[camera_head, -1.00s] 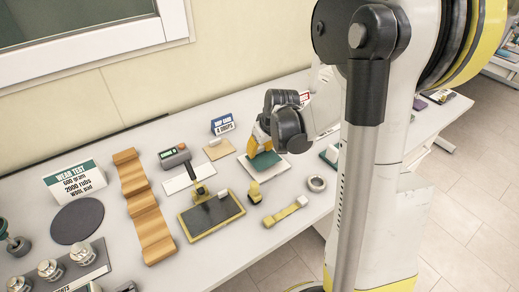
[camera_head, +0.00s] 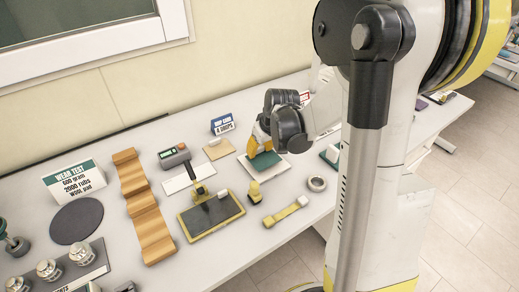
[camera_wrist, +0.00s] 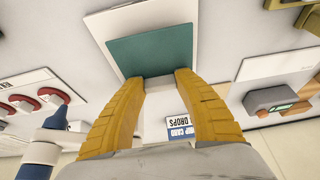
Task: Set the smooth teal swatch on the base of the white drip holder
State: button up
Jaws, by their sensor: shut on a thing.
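The smooth teal swatch (camera_wrist: 152,52) lies flat at or just over a white square plate (camera_wrist: 100,22) in the wrist view. It also shows in the head view (camera_head: 264,161), below my gripper. My gripper (camera_wrist: 159,80) has its yellow fingers closed on a small pale block (camera_wrist: 158,83) at the swatch's near edge. The plate's white border shows around the teal, and it looks like the base of the white drip holder, but no upright part is clear. I cannot tell whether swatch and plate touch. My gripper (camera_head: 260,142) partly hides this spot in the head view.
A yellow-based block (camera_head: 254,192), a tape roll (camera_head: 317,184) and a framed dark panel (camera_head: 212,214) lie in front. Another teal piece (camera_head: 331,156) is to the right.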

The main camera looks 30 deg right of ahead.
aim_at(267, 162)
jog(key=shift+f+b, duration=0.9)
jog(key=shift+f, duration=0.2)
jog(key=o, duration=1)
jog(key=shift+r, duration=0.1)
jog(key=v, duration=1.2)
